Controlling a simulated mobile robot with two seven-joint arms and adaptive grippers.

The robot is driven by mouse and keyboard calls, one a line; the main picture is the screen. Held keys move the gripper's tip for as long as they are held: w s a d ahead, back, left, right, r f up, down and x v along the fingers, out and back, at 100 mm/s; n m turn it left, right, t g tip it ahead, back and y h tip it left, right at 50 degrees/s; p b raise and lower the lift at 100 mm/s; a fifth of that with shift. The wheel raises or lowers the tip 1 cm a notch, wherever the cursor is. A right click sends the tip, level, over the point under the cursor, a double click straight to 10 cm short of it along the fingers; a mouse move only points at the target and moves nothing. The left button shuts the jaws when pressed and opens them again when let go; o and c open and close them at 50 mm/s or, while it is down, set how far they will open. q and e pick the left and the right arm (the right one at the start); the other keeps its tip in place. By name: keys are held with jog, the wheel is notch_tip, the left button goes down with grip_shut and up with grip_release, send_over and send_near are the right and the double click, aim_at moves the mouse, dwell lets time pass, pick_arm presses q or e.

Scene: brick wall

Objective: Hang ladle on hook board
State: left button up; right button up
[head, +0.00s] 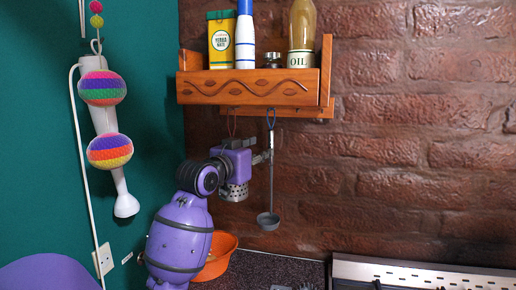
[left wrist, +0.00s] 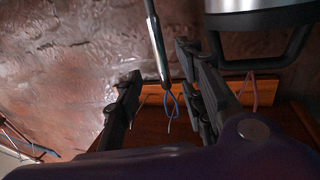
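The ladle (head: 268,221) hangs upright below the hook board (head: 300,112), a wooden strip under the shelf. Its blue loop (head: 270,118) reaches the board's lower edge; the hook itself is too small to make out. My left gripper (head: 265,157) is beside the upper handle. In the left wrist view the fingers of my left gripper (left wrist: 160,100) stand apart, with the ladle handle (left wrist: 154,45) and blue loop (left wrist: 172,103) showing in the gap between them. Neither finger visibly grips the handle. My right gripper is not in view.
A perforated metal utensil (head: 234,191) hangs left of the ladle, partly behind my arm, near a red loop (head: 232,122). The wooden shelf (head: 250,87) holds bottles and a yellow box. An orange bowl (head: 222,258) and a stove (head: 425,272) are below. The wall right of the ladle is clear.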

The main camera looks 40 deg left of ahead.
aim_at(271, 146)
pick_arm(q)
jog(key=x, duration=0.7)
jog(key=shift+r, duration=0.25)
jog(key=shift+w, duration=0.35)
jog(key=shift+w+a, duration=0.1)
jog(key=shift+w, duration=0.05)
grip_shut()
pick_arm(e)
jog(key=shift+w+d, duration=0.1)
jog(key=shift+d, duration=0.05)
pick_arm(q)
jog(key=shift+v, duration=0.8)
